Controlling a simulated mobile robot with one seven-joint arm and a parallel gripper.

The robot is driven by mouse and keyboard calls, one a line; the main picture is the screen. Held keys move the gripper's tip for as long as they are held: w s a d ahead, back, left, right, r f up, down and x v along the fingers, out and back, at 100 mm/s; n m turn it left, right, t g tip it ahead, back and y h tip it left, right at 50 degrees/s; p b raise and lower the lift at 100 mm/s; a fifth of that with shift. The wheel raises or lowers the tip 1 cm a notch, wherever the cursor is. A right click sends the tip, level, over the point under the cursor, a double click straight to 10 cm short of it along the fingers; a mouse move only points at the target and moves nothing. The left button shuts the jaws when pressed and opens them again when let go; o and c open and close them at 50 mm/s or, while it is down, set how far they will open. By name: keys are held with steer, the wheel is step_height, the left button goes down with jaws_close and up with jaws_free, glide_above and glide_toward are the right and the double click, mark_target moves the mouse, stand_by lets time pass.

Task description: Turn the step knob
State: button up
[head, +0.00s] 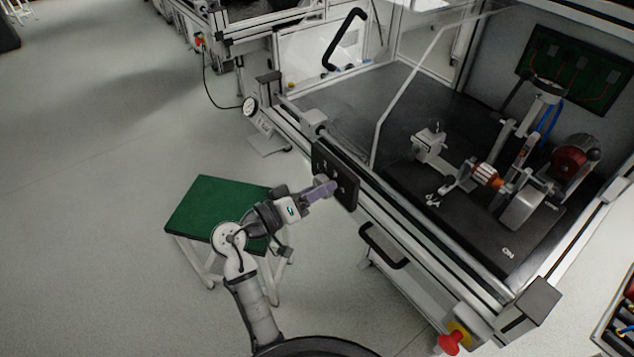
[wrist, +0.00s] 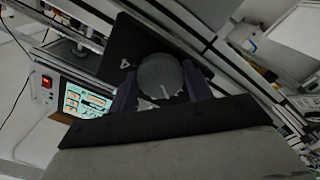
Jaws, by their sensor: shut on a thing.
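The step knob (wrist: 160,72) is a round dark grey dial with a short pale line on its face, in the middle of the wrist view. It is on a black control panel (wrist: 128,42), which also shows in the head view (head: 349,190) on the front frame of the test bench. My gripper (wrist: 162,88) has its two purple fingers on either side of the knob and is shut on it. In the head view my gripper (head: 325,188) is at the panel face, and the knob is mostly hidden behind the fingers.
A green-topped stool (head: 205,205) stands behind my arm. The bench (head: 425,105) holds a stator rig behind the panel. A black handle (head: 383,248) juts out below, and a red emergency button (head: 450,343) is at front right. Floor to the left is clear.

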steer(key=shift+r+n+p, duration=0.1)
steer(key=shift+n+p, duration=0.8)
steer(key=shift+n, duration=0.3)
steer(key=o, duration=1)
steer(key=b+v, duration=0.3)
steer(key=v, duration=1.1)
